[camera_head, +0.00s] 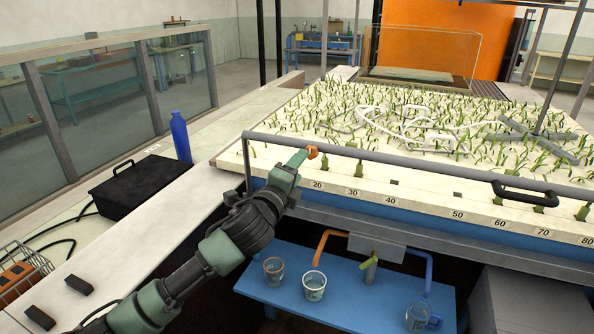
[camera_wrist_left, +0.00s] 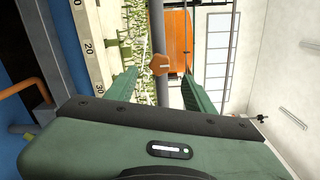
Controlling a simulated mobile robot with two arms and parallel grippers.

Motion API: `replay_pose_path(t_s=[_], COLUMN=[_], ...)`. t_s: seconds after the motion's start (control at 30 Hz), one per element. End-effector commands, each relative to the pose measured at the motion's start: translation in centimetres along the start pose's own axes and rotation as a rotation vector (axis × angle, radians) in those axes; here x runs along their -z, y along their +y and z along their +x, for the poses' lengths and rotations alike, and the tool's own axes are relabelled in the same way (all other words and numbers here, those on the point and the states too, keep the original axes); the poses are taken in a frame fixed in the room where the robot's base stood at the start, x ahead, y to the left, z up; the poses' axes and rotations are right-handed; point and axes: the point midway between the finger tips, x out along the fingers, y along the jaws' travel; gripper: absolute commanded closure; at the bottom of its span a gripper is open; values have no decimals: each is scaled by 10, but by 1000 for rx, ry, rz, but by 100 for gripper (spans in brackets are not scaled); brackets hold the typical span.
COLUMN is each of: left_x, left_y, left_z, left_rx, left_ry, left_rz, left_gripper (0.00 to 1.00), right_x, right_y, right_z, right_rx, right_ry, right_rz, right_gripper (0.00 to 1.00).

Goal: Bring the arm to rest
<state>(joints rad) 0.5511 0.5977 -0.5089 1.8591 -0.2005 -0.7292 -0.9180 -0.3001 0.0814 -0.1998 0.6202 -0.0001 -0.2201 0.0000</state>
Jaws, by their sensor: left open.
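My left arm reaches in from the lower left in the head view. Its green gripper (camera_head: 298,160) is at the front rail of the flume bed, near the 20 mark. In the left wrist view the two green fingers (camera_wrist_left: 160,78) stand apart, and the gripper is open. An orange knob (camera_wrist_left: 160,63) shows between the fingertips, in line with the grey rail (camera_wrist_left: 158,20). It also shows in the head view (camera_head: 312,152) just past the fingertips. I cannot tell whether the fingers touch it. My right gripper is not in view.
The flume bed (camera_head: 350,190) holds many green plants. A black handle (camera_head: 525,190) is on the rail at right. Below, a blue bench (camera_head: 345,310) carries cups. A black box (camera_head: 140,185) and a blue bottle (camera_head: 180,138) stand on the left ledge.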

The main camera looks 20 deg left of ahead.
Motion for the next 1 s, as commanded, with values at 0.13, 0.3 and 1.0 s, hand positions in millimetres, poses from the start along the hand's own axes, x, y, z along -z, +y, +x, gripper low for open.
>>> replay_pose_path(t_s=[0.13,0.3,1.0], left_x=[0,0,58], left_y=[0,1,422], left_z=[0,1,-91], left_rx=[0,-2,-660], left_ry=[0,0,-156], left_rz=[0,-2,-678], left_gripper=[47,47,47], right_x=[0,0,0], right_y=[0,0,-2], right_z=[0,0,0], right_rx=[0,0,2], right_ry=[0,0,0], right_rz=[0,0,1], right_gripper=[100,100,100])
